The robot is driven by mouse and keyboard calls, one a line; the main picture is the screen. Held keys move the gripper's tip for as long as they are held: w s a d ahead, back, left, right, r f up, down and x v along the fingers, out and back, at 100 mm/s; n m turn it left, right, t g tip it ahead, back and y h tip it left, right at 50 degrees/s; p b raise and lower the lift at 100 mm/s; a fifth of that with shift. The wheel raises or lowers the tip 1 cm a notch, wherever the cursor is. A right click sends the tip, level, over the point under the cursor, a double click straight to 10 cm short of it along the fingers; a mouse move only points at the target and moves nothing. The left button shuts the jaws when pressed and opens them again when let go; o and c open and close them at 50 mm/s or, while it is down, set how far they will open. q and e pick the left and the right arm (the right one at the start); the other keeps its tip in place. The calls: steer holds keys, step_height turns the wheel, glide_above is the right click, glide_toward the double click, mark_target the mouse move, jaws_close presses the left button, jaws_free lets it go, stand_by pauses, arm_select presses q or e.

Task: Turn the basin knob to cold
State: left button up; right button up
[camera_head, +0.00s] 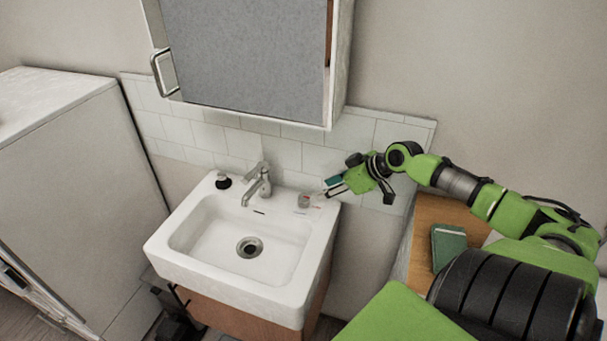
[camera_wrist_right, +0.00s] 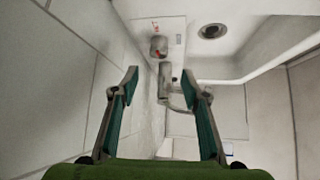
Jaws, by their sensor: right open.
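The white basin (camera_head: 215,238) stands against the tiled wall, with a metal faucet (camera_head: 262,187) at its back edge. A small greyish knob (camera_head: 304,201) with a red mark sits on the rim's back right corner. In the right wrist view the knob (camera_wrist_right: 158,46) shows beyond the fingertips, with small red markings on the rim near it. My right gripper (camera_head: 334,187) is just right of the knob, close to the wall. In the wrist view its two fingers (camera_wrist_right: 160,76) are apart with nothing between them. The faucet (camera_wrist_right: 175,92) shows behind them. My left gripper is out of view.
A small black-topped item (camera_head: 223,181) stands on the rim left of the faucet. A wall cabinet (camera_head: 245,55) hangs above the basin. A white-topped unit (camera_head: 70,150) stands at left. A green box (camera_head: 449,243) lies on a wooden surface (camera_head: 424,215) at right.

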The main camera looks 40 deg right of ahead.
mark_target(304, 197)
steer(key=x, duration=0.9)
steer(key=shift+w+d+f, duration=0.1)
steer(key=shift+w+f, duration=0.15)
steer(key=shift+w, duration=0.1)
steer(key=shift+x, duration=0.85)
steer(key=c, duration=1.1)
